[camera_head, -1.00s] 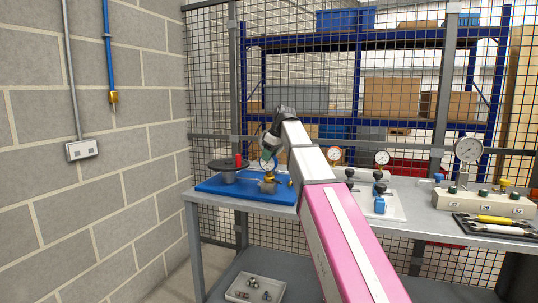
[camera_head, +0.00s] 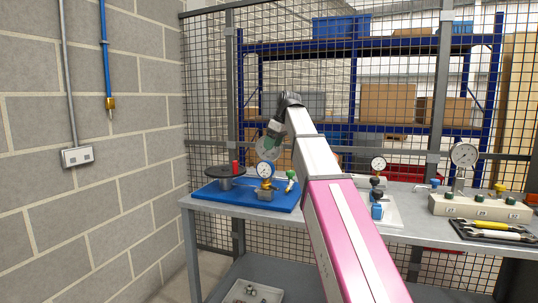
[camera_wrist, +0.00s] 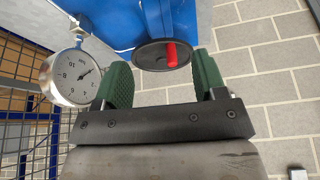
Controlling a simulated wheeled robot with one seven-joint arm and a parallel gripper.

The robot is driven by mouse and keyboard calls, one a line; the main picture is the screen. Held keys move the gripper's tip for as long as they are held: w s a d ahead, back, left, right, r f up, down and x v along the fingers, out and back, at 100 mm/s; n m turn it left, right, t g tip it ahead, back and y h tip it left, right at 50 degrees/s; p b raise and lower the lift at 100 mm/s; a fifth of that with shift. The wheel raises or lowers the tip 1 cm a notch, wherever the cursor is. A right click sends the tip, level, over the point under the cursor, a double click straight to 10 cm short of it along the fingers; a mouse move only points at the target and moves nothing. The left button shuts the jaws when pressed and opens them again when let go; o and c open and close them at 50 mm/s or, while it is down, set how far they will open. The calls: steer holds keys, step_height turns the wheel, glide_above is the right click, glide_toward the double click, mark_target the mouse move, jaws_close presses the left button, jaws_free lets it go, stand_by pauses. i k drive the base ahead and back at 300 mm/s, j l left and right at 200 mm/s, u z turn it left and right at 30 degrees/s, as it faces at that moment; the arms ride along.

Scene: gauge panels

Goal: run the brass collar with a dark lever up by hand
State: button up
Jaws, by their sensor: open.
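The brass collar (camera_head: 265,184) sits low under a round white-faced gauge (camera_head: 265,170) on the blue tray. Its dark lever is too small to make out. The gauge also shows at the left of the wrist view (camera_wrist: 71,77), where the collar cannot be made out.
The blue tray (camera_head: 215,192) lies on the grey bench. The handwheel (camera_head: 224,171) is left of the gauge and a green-topped part (camera_head: 290,177) right. A second gauge (camera_head: 378,164) and a manifold (camera_head: 480,207) stand further right. Wire mesh (camera_head: 208,120) rises behind.

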mark_target(263, 185)
steer(key=k, duration=1)
